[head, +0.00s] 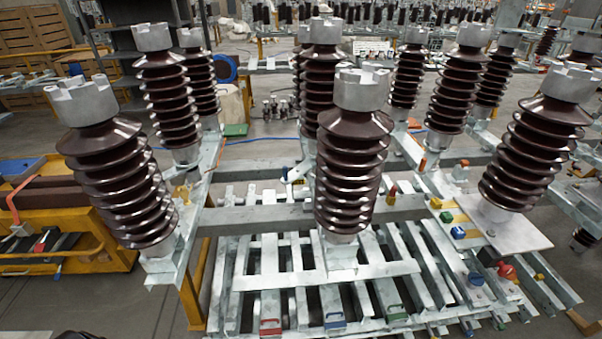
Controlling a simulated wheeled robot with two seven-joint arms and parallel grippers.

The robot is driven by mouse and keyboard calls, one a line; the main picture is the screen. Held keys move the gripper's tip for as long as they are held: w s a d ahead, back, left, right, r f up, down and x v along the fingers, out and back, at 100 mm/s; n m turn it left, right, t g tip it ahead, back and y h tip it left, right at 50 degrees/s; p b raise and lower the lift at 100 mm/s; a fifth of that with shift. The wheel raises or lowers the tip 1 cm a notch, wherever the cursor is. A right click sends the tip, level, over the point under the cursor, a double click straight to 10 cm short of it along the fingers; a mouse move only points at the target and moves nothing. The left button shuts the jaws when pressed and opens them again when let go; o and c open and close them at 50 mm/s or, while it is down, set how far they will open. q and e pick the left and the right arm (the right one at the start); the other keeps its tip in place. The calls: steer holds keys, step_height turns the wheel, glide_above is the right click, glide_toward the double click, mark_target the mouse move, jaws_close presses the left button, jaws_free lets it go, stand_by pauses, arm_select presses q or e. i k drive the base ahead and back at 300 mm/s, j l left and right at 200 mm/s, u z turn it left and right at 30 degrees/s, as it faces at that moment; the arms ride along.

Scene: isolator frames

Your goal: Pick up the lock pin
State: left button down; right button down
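I cannot single out the lock pin with certainty. Neither gripper shows clearly. A small dark shape at the bottom left edge is too cut off to identify.
A slatted galvanised steel frame (272,277) fills the front middle. A leaning insulator (118,180) stands at left, another (533,150) at right. A yellow cart (95,262) is at far left. Bare floor shows at the lower left.

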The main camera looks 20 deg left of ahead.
mark_target(393, 190)
steer(key=i+l, duration=0.15)
steer(key=l, duration=0.2)
steer(key=i+l, duration=0.15)
steer(key=l, duration=0.2)
steer(key=i+l, duration=0.15)
steer(key=l, duration=0.2)
steer(key=i+l, duration=0.15)
steer(key=l, duration=0.2)
